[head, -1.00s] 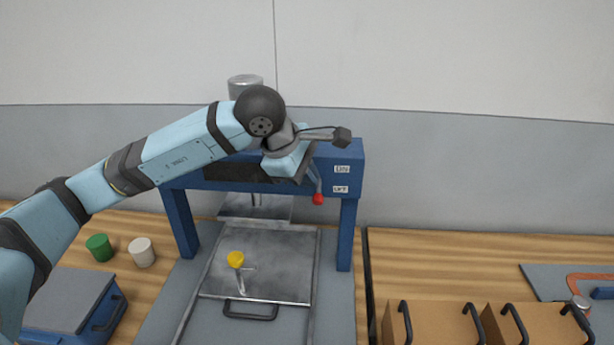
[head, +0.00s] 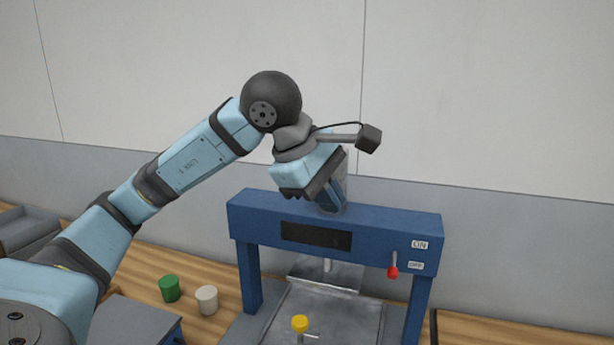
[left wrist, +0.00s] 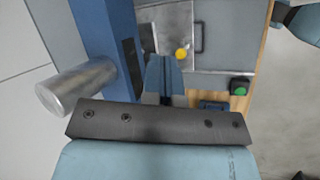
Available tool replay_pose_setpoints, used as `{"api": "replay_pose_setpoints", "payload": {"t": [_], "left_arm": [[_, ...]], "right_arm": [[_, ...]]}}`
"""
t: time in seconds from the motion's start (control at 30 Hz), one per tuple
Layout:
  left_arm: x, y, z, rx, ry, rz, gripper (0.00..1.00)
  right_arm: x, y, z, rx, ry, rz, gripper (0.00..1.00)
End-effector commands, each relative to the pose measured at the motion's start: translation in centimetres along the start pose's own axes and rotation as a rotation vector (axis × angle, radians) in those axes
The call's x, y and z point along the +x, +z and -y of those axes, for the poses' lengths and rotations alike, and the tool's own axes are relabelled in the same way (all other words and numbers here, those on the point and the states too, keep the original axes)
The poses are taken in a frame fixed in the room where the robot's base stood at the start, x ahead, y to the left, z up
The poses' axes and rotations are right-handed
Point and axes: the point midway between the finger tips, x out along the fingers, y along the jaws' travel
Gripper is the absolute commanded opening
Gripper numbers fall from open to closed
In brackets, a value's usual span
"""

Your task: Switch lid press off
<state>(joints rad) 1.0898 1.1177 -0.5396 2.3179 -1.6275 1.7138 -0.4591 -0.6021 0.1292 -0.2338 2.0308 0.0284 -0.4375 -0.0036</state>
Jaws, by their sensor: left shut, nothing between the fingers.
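The lid press is a blue frame (head: 265,212) with a dark panel, standing over a grey metal plate. The knob is beside the lower label, OFF (head: 415,265); the ON label (head: 419,245) is above. My left gripper (head: 328,204) is shut and empty, over the crossbeam's top, up and left of the lever and apart from it. Its closed fingers (left wrist: 163,62) show in the left wrist view, where the lever is not visible. My right gripper is not in view.
A yellow knob (head: 300,324) stands on the plate under the press. A green cylinder (head: 169,289) and a white cylinder (head: 207,300) stand on the wooden bench to the left. A metal cylinder (left wrist: 75,87) sits on the press. The wall is close behind.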

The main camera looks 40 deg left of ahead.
Motion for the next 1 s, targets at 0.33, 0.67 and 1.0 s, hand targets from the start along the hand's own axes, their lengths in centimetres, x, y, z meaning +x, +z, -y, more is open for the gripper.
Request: {"api": "replay_pose_setpoints", "payload": {"t": [0.33,0.67,1.0], "left_arm": [[-5.2,0.4,1.4,0.001,0.002,0.001,0.0],[-5.7,0.4,1.6,0.0,-0.001,0.0,0.0],[-5.7,0.4,1.6,0.0,-0.001,0.0,0.0]], "right_arm": [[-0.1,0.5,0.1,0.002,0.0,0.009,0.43],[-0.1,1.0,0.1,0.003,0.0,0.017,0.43],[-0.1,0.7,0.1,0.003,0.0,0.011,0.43]]}}
